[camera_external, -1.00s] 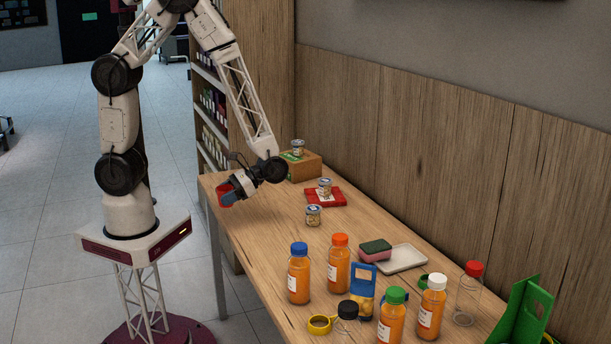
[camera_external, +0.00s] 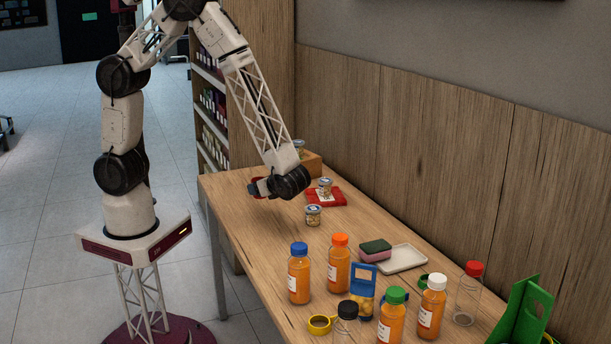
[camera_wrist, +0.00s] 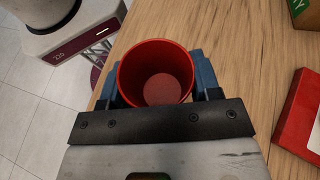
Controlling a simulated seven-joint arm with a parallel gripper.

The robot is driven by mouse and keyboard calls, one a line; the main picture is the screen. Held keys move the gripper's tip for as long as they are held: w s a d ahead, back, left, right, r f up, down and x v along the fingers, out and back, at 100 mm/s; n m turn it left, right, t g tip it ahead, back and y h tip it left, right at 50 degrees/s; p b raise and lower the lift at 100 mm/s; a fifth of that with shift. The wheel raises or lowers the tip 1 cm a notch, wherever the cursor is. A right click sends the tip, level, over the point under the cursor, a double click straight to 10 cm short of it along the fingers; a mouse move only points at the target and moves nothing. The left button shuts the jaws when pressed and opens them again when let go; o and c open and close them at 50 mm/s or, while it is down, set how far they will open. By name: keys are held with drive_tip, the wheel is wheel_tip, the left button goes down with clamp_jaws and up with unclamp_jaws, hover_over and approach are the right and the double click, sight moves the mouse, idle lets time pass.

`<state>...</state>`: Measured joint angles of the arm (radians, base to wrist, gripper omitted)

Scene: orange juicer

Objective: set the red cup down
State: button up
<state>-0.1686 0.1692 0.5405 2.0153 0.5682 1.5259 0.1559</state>
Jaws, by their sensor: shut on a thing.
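The red cup (camera_wrist: 154,54) is between the two blue fingers of my gripper (camera_wrist: 157,88) in the wrist view, and I look down into its open, empty inside. The gripper is shut on it. In the external view my gripper (camera_external: 257,188) is over the far left part of the wooden table (camera_external: 262,240), and only a little of the red cup (camera_external: 255,181) shows behind it. I cannot tell whether the cup's base touches the table.
A red box (camera_external: 338,200) with a small jar (camera_external: 325,186) on it lies right of my gripper. Another jar (camera_external: 313,215) stands nearer. A cardboard box (camera_external: 313,165) is behind my arm. Several juice bottles, a sponge (camera_external: 375,249) and a white tray (camera_external: 408,258) occupy the near end.

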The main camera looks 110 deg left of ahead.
drive_tip(key=w+a+r+m+t+y, duration=0.2)
drive_tip(key=w+m+t+y, duration=0.2)
drive_tip(key=w+m+t, duration=0.3)
drive_tip(key=w+a+r+m+t+y, duration=0.2)
drive_tip(key=w+m+t+y, duration=0.3)
drive_tip(key=w, duration=0.5)
drive_tip(key=w+d+r+m+t+h, duration=0.2)
drive_tip(key=w+d+m+t+h, duration=0.1)
drive_tip(key=w+m+t, duration=0.3)
drive_tip(key=w+d+r+m+t+h, duration=0.2)
drive_tip(key=w+d+m+t+h, duration=0.15)
drive_tip(key=w, duration=0.35)
drive_tip(key=shift+m+t+y, duration=0.25)
drive_tip(key=shift+m+y, duration=0.1)
drive_tip(key=f, duration=0.5)
drive_tip(key=shift+w+a, duration=0.2)
drive_tip(key=shift+a, duration=0.1)
drive_tip(key=shift+f, duration=0.15)
drive_tip(key=shift+f, duration=2.95)
drive_tip(key=shift+f, duration=1.9)
